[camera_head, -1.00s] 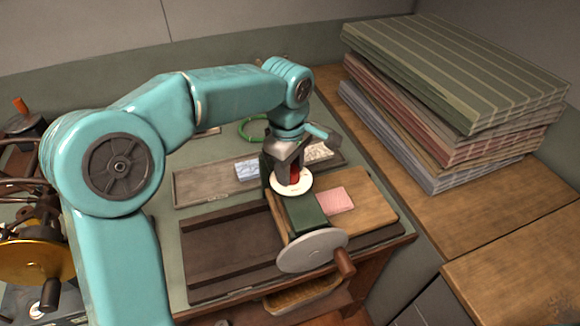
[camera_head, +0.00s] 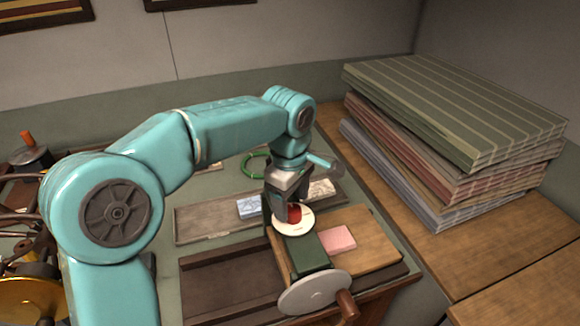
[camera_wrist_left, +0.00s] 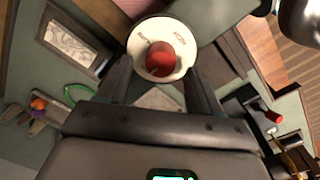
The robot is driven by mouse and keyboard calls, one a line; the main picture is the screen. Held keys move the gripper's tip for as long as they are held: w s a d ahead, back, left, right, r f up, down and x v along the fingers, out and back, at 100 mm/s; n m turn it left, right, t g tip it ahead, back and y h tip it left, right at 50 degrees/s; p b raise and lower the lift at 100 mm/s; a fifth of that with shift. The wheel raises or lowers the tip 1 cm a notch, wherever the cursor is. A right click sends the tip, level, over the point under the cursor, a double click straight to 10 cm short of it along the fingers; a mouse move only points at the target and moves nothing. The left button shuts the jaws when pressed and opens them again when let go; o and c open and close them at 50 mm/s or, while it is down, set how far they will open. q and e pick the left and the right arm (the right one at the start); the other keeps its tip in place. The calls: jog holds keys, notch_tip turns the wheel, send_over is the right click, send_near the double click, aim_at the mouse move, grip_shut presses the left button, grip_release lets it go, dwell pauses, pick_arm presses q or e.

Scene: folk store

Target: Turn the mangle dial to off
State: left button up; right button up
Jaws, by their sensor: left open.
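The mangle (camera_head: 307,252) has a dark green body on a wooden board, with a grey crank wheel (camera_head: 315,291) and a wooden handle at its front. Its dial is a round white plate (camera_head: 293,228) with a red knob (camera_head: 294,213) on top. In the left wrist view the red knob (camera_wrist_left: 162,58) stands on the white plate (camera_wrist_left: 146,30), whose lettering is too small to read. My left gripper (camera_head: 287,200) is open right at the dial, pointing down; in the left wrist view its dark fingers (camera_wrist_left: 160,72) lie either side of the knob's near side. Contact cannot be told. My right gripper is out of view.
A pink cloth (camera_head: 337,239) lies on the board beside the mangle. Behind it, a shallow tray (camera_head: 203,222) holds a blue folded cloth (camera_head: 250,206); a green ring (camera_head: 255,163) lies further back. Striped fabric stacks (camera_head: 450,115) stand at right. Metal machinery (camera_head: 22,250) is at left.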

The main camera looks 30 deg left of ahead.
aim_at(289, 211)
pick_arm(q)
notch_tip(289, 211, up, 14)
jog(key=p, duration=0.2)
jog(key=shift+s, duration=0.35)
